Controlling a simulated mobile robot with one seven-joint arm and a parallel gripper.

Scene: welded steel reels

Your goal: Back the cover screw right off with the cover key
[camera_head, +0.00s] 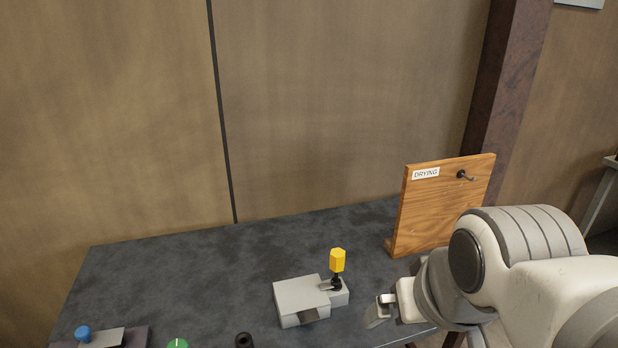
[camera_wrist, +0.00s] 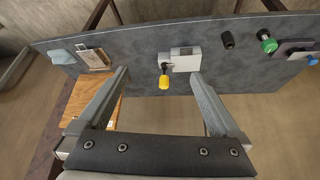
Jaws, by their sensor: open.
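The cover key, with a yellow hexagonal handle (camera_head: 337,260), stands upright on the right end of a light grey metal block (camera_head: 301,294) on the table. Its dark lower end (camera_head: 336,283) meets the block there, and I cannot make out the cover screw under it. In the wrist view the yellow handle (camera_wrist: 164,82) lies between my finger lines but farther off, in front of the grey block (camera_wrist: 186,60). My gripper (camera_head: 380,309) is open and empty, to the right of the block and apart from the key.
A wooden board (camera_head: 440,205) labelled DRYING, with a dark peg, stands behind my arm at the right. A black cylinder (camera_head: 243,340), a green-topped piece (camera_head: 178,344) and a blue knob (camera_head: 83,333) sit at the near left. The table's back left (camera_head: 170,265) is clear.

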